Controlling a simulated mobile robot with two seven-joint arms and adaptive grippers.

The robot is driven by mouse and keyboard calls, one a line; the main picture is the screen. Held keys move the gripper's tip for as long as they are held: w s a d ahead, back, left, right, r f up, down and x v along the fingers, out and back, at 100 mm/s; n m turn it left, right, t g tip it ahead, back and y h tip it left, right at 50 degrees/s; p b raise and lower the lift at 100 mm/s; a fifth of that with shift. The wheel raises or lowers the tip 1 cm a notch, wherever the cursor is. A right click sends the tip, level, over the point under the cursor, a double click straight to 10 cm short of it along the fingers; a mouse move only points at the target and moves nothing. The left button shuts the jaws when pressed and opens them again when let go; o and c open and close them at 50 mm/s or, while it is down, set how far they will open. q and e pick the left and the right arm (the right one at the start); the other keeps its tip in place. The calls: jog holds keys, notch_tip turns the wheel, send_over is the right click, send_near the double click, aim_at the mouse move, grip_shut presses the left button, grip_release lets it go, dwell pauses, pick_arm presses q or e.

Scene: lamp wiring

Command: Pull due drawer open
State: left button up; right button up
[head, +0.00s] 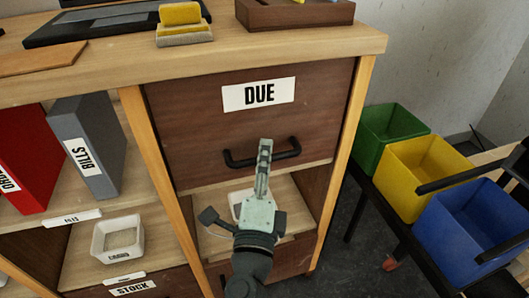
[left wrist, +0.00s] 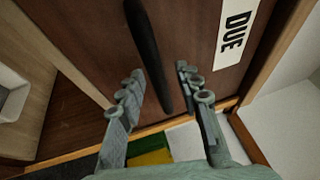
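The DUE drawer (head: 200,145) is a dark brown front with a white DUE label (head: 258,94), shut in the desk. Its black bar handle (head: 240,161) runs across the lower part of the front. My left gripper (head: 264,147) is at the middle of the handle and hides part of it. In the left wrist view the gripper (left wrist: 160,78) is open, with one finger on each side of the handle (left wrist: 148,45). Both fingers look apart from the bar; the depth is hard to judge. My right gripper is not in view.
An open shelf with a white bin (head: 118,238) and red and grey binders (head: 88,145) stands left. Green, yellow and blue bins (head: 475,225) stand right of the desk. A sponge (head: 182,22) and a brown tray (head: 295,14) sit on top.

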pick_arm(q)
jog(key=shift+w, duration=0.25)
jog(key=shift+c, duration=0.2)
grip_shut()
